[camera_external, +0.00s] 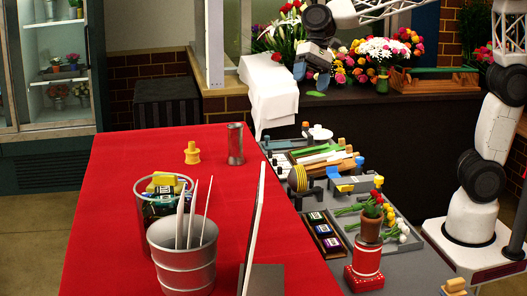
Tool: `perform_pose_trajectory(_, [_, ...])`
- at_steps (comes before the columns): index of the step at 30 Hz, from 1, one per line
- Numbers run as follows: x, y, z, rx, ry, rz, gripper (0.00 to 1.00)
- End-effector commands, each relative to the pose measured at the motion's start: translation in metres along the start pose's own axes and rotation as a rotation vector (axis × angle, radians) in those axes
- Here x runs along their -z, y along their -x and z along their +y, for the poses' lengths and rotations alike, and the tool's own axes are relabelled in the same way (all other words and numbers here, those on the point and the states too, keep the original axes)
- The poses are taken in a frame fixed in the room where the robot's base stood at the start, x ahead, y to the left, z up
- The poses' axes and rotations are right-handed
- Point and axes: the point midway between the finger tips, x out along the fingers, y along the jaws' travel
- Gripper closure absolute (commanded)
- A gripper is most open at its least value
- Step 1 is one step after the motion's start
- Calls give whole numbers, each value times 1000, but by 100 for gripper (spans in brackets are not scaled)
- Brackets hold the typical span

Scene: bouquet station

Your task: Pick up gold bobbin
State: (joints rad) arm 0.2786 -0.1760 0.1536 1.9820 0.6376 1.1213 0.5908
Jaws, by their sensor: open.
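A yellow-gold spool-shaped piece (192,153) stands upright on the red cloth table, left of a grey metal cylinder. A second gold round piece, a wheel-like reel (298,178), sits upright in a dark holder on the grey work surface; I cannot tell for sure which of the two is the gold bobbin. My gripper (311,76) hangs high at the top middle, in front of the flowers. Its jaws are open, with no held thing visible, and it is well apart from both gold pieces.
The grey cylinder (235,143), a wire basket (150,217) of supplies and a metal bucket (183,255) with tall sticks stand on the red table (110,190). A tall thin upright panel (254,225) rises near its right edge. Trays and a potted plant crowd the right.

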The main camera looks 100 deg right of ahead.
Motion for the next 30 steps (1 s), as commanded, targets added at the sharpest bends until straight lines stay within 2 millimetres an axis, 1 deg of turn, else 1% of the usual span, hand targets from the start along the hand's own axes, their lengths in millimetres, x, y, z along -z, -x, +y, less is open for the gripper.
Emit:
perform_pose_trajectory(1, [15, -1, -9, 18, -47, -12, 13])
perform_pose_trajectory(5, [47, 0, -31, 67, -164, -47, 13])
perform_pose_trajectory(6, [58, 0, -37, 82, -199, -59, 13])
perform_pose_trajectory(8, [73, 0, -46, 104, -252, -77, 13])
perform_pose_trajectory(15, [142, 0, -78, 195, -465, -150, 13])
perform_pose_trajectory(20, [191, 1, -94, 254, -602, -205, 13])
perform_pose_trajectory(24, [236, 2, -104, 306, -720, -257, 13])
perform_pose_trajectory(27, [269, 3, -110, 344, -802, -294, 13])
perform_pose_trajectory(30, [297, 4, -114, 376, -872, -330, 13])
